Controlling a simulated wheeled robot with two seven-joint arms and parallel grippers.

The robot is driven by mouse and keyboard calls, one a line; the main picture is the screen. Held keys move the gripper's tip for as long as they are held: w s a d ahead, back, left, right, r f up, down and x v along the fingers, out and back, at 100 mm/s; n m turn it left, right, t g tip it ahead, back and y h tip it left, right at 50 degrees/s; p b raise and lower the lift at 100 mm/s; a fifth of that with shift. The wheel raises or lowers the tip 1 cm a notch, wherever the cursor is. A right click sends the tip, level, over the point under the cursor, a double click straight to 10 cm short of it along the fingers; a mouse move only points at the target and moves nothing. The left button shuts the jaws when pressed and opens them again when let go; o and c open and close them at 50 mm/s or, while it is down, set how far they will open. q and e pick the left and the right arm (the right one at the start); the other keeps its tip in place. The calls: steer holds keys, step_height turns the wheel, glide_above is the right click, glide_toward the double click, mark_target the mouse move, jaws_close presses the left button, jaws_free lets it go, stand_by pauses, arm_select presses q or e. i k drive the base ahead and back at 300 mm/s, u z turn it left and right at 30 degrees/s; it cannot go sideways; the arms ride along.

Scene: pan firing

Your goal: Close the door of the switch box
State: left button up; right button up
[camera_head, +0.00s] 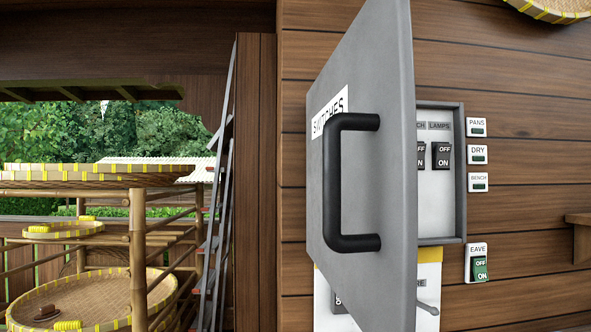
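The switch box (454,170) is grey and mounted on the brown plank wall. Its door (385,207) is a grey panel standing open, swung out toward me. The door carries a "SWITCHES" label (329,113) and a black bar handle (333,185) on the face turned to the left. Past the door's right edge, a white panel with two black OFF/ON switches (441,156) shows inside the box; the door partly hides one switch. Neither of my grippers shows in this view.
Small labelled switches for PANS (478,128), DRY, BENCH and EAVE (479,265) sit right of the box. A yellow and white unit (428,290) is below it. Bamboo racks with round trays (95,305) and a dark ladder (217,220) stand at left.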

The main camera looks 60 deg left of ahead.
mark_target(363, 217)
steer(key=u, duration=1.55)
steer(key=i, duration=0.5)
steer(key=z, duration=1.05)
steer(key=k, duration=0.75)
steer(key=u, duration=0.1)
